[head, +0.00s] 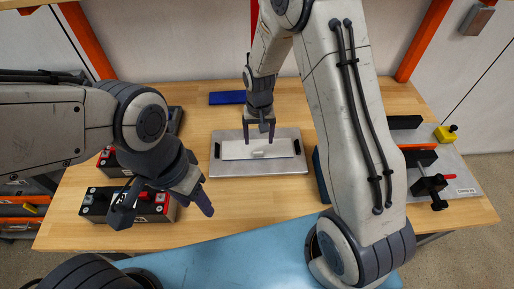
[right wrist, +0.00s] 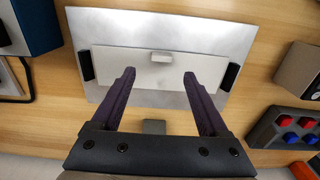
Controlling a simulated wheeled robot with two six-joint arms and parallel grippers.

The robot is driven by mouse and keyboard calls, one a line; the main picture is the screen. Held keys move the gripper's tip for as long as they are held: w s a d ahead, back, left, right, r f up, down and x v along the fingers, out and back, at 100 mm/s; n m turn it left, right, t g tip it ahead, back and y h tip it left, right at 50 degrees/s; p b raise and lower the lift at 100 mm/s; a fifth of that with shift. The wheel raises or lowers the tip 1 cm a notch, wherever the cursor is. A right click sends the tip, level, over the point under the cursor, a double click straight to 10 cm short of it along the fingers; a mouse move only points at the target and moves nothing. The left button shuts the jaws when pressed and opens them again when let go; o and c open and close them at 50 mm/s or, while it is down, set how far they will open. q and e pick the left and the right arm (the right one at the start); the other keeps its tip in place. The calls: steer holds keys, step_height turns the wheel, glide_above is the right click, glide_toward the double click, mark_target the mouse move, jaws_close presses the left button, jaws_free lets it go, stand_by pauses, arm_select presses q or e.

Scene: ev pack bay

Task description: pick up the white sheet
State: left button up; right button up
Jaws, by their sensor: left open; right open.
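The white sheet (head: 283,148) lies flat on a grey metal plate (head: 240,170) in the middle of the table, with a small pale block-like tab on it. In the right wrist view the sheet (right wrist: 115,64) shows with its tab (right wrist: 160,57) near the far edge, between two black blocks at the sides of the plate (right wrist: 100,22). My right gripper (head: 258,139) is open and empty above the sheet, its fingers spread either side of the tab's line; the right wrist view also shows it open (right wrist: 157,75). My left gripper (head: 166,210) is open and empty, left of the plate.
Black-and-red battery modules (head: 95,204) stand at the left, partly under my left arm. A blue flat block (head: 227,98) lies behind the plate. A fixture with black clamps (head: 432,186) and a yellow part (head: 446,133) is at the right. A light blue surface (head: 220,262) lies in front.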

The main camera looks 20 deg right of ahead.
mark_target(258, 152)
step_height(258, 152, down, 6)
steer(key=shift+s+a+r+p, duration=0.15)
steer(key=shift+r+p, duration=0.1)
steer(key=shift+p, duration=0.6)
steer(key=shift+f, duration=0.4)
jaws_close()
